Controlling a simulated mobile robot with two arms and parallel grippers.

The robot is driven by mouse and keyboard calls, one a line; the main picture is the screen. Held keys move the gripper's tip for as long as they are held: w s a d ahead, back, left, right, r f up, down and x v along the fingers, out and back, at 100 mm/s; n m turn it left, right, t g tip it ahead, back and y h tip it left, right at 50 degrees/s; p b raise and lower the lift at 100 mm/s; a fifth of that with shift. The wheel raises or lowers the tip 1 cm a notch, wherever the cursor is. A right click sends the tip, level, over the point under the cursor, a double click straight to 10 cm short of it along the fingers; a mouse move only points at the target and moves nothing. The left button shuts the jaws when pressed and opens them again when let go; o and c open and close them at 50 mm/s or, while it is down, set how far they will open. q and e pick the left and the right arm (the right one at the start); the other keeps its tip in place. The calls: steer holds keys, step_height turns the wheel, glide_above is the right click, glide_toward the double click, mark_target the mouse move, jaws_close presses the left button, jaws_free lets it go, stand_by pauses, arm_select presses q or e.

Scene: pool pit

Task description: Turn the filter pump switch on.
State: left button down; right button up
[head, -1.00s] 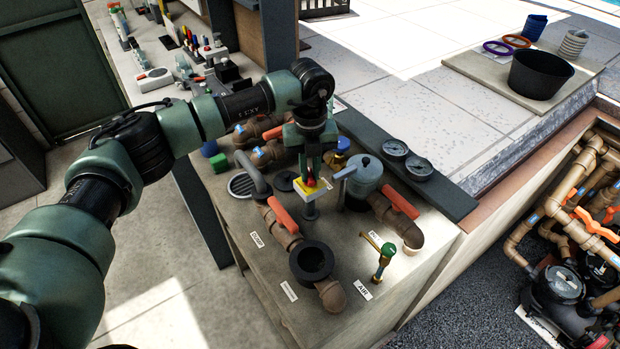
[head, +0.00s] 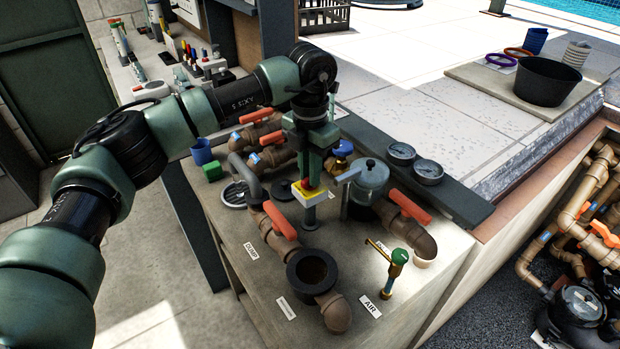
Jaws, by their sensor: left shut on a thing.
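The switch box (head: 311,196) is yellow and white with a red part on top, and stands on a short grey post on the bench. My left gripper (head: 309,180) points down onto it from above. Its fingers are shut on the red part of the switch. The fingers and wrist hide much of the red part, so its exact position cannot be told. My right gripper is not in view.
Brown pipes with orange handles (head: 408,205) stand close around the switch. A grey strainer pot (head: 370,186) is just right of it. A green-topped air valve (head: 399,257), an open black pipe mouth (head: 311,272) and two gauges (head: 428,171) are nearby.

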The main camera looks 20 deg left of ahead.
arm_select(q)
steer(key=shift+m+b, duration=0.55)
steer(key=shift+m, duration=0.55)
steer(key=c, duration=1.4)
jaws_free()
steer(key=shift+r, duration=0.1)
step_height(320, 180, up, 8)
steer(key=shift+f+b, duration=0.15)
steer(key=shift+b, duration=0.75)
steer(key=shift+f, duration=0.1)
